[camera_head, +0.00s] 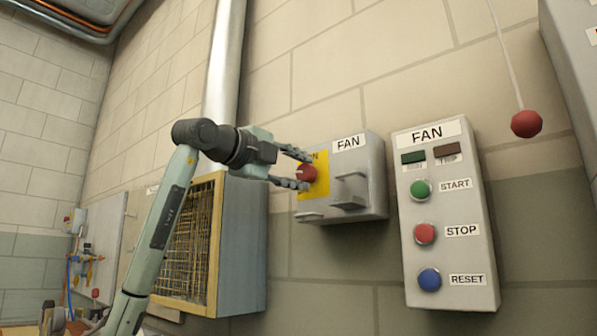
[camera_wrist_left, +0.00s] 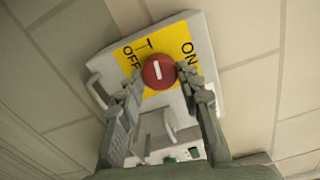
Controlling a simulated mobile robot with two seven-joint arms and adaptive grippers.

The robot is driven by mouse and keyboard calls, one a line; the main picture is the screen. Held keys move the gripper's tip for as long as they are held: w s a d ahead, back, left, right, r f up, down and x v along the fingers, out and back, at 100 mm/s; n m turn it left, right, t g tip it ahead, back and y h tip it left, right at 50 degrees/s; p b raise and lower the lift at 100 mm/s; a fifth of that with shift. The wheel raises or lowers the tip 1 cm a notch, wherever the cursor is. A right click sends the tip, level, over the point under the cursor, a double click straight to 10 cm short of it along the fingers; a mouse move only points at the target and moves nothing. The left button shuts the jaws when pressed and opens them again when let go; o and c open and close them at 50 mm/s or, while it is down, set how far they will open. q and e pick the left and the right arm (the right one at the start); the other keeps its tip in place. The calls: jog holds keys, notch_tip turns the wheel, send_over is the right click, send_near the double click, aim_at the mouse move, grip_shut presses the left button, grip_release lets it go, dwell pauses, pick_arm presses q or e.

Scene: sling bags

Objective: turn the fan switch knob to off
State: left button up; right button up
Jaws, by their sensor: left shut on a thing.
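The fan switch knob (camera_head: 307,174) is red and round. It sits on a yellow plate (camera_head: 321,160) on the grey FAN switch box (camera_head: 365,163). In the left wrist view the knob (camera_wrist_left: 159,71) has a white line, upright in the picture, between OFF at its upper left and ON at its right. My left gripper (camera_head: 296,169) is shut on the knob, one finger at each side, as the left wrist view also shows (camera_wrist_left: 160,78). My right gripper is not in view.
Right of the switch box is a FAN panel (camera_head: 471,210) with green, red and blue buttons. A red ball (camera_head: 526,124) hangs on a cord. A mesh-fronted box (camera_head: 240,245) is below my left wrist, with a pipe (camera_head: 224,60) above. Handles (camera_head: 350,190) stick out from the switch box.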

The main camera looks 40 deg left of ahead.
pick_arm(q)
jog(key=shift+n, duration=1)
jog(key=o, duration=1.2)
jog(key=shift+c, duration=0.2)
jog(key=s+a, duration=0.1)
jog(key=s, duration=1.1)
